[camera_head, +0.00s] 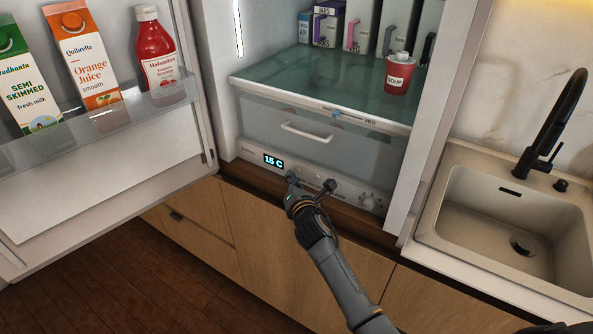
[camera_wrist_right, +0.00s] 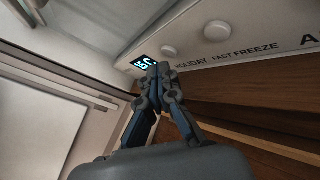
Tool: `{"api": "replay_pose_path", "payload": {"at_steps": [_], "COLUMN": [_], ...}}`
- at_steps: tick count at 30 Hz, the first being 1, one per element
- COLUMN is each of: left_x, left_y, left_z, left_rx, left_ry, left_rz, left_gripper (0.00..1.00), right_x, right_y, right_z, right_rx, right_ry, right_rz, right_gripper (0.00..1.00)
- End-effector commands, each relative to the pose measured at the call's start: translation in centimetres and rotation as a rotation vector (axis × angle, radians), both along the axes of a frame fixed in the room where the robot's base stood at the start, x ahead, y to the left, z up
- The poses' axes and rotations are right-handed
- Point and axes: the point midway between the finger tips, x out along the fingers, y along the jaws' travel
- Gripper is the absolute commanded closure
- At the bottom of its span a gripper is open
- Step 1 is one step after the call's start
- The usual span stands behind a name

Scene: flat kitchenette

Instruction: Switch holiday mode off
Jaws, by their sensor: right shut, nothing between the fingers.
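The fridge's control panel (camera_head: 345,193) runs along the bottom of the open fridge, with a lit display (camera_head: 273,161) reading about 15 C. In the right wrist view, a round white button (camera_wrist_right: 168,52) sits above the HOLIDAY label (camera_wrist_right: 193,63). Another round button (camera_wrist_right: 217,31) is above the FAST FREEZE label (camera_wrist_right: 246,51). My right gripper (camera_head: 291,178) is shut and empty at the panel, just right of the display. In the wrist view its fingertips (camera_wrist_right: 158,70) are close to the HOLIDAY button and partly cover the display; contact cannot be told. My left gripper is not in view.
The open fridge door (camera_head: 120,185) with cartons and a bottle stands at the left. Above the panel is a drawer with a handle (camera_head: 306,132) and a shelf holding a red soup cup (camera_head: 398,76). A sink (camera_head: 480,200) with a black tap (camera_head: 560,115) is at the right.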

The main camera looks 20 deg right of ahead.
Motion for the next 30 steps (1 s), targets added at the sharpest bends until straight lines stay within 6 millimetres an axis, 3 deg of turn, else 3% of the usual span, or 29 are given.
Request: {"api": "replay_pose_path", "payload": {"at_steps": [9, 24, 30], "left_x": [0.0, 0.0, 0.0], "left_y": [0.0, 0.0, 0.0], "left_z": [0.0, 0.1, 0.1], "left_rx": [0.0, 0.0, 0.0], "left_ry": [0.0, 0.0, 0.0], "left_rz": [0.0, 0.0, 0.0], "left_gripper": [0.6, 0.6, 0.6], "right_x": [-0.2, -3.2, -3.7], "right_y": [0.3, 4.1, 4.8], "right_z": [0.0, 0.0, 0.0], "right_rx": [0.001, 0.002, 0.0], "right_ry": [-0.001, 0.0, -0.001], "right_rz": [0.001, 0.001, 0.0], "right_gripper": [1.0, 1.0, 1.0]}}
